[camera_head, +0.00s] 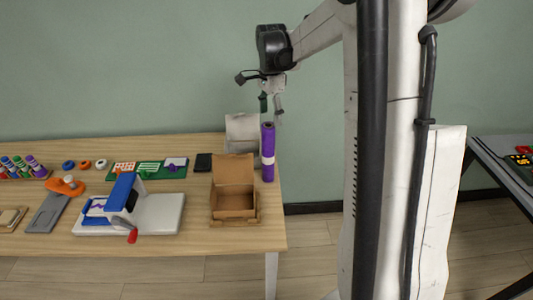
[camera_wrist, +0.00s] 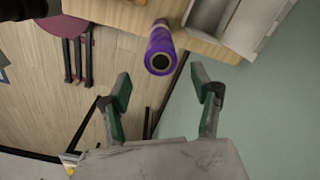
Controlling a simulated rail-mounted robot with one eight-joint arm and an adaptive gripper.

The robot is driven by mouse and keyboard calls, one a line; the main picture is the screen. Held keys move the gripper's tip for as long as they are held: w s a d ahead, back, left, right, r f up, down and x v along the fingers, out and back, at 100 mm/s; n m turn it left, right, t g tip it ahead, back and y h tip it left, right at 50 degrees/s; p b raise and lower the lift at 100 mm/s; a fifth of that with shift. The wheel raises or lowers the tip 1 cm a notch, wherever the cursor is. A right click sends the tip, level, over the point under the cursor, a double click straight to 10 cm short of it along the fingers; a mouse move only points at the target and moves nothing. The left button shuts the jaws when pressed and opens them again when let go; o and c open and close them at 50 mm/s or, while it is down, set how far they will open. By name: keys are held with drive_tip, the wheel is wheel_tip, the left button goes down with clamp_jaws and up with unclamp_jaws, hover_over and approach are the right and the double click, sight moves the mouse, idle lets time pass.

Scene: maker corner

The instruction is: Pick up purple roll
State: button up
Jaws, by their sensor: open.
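The purple roll (camera_head: 268,168) stands upright near the right end of the wooden table, with a pale band around its middle. In the wrist view the purple roll (camera_wrist: 160,47) shows its round end with a dark hole, beyond my fingertips and between their lines. My gripper (camera_head: 271,104) is above the roll in the head view, apart from it. In the wrist view my gripper (camera_wrist: 163,88) has its two green-padded fingers spread wide with nothing between them.
An open cardboard box (camera_head: 234,203) stands left of the roll. A grey-white object (camera_head: 243,131) stands just behind it. A white and blue device (camera_head: 128,208) with a red handle, a green board (camera_head: 148,169) and several small spools are farther left. The table's right edge is close to the roll.

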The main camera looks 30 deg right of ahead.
sight(270, 125)
wheel_tip(270, 125, down, 6)
drive_tip(key=shift+r, duration=0.1)
drive_tip(key=shift+w+a+f+p, duration=0.1)
drive_tip(key=shift+a+f+p, duration=0.1)
drive_tip(key=shift+f, duration=1.15)
drive_tip(key=shift+w+a+f+p, duration=0.1)
drive_tip(key=shift+f+p, duration=0.1)
drive_tip(key=shift+f, duration=1.15)
drive_tip(key=shift+s, duration=0.1)
clamp_jaws()
